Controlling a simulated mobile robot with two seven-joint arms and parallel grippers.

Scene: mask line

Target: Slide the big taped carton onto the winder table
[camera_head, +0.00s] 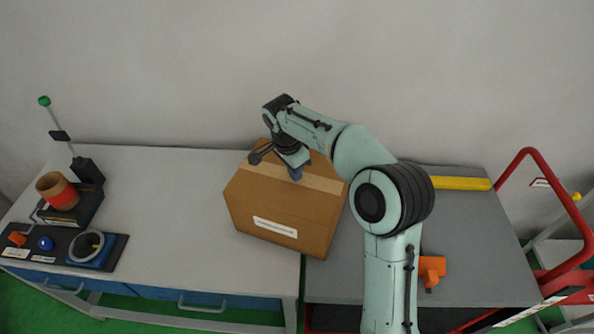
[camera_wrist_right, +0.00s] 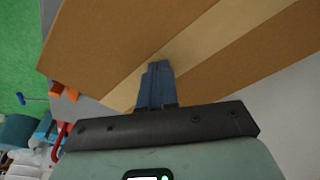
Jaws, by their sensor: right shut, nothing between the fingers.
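The big taped carton (camera_head: 277,222) is brown, with a lighter tape strip across its top and a white label on its front side. It sits turned at an angle across the seam between the pale table (camera_head: 165,188) on the left and the grey cart top (camera_head: 470,240) on the right. Most of it is over the pale table side. My right gripper (camera_head: 296,174) is shut and empty over the carton's top. In the right wrist view its closed fingers (camera_wrist_right: 157,72) lie against the tape strip (camera_wrist_right: 190,50); I cannot tell whether they touch. My left gripper is not in view.
A device with an orange-brown roll (camera_head: 57,191) and a green-tipped pole (camera_head: 60,130) stands at the table's left end, by a control panel (camera_head: 60,247). The table between it and the carton is clear. The cart holds a yellow bar (camera_head: 460,183), an orange piece (camera_head: 432,268) and a red handle (camera_head: 540,160).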

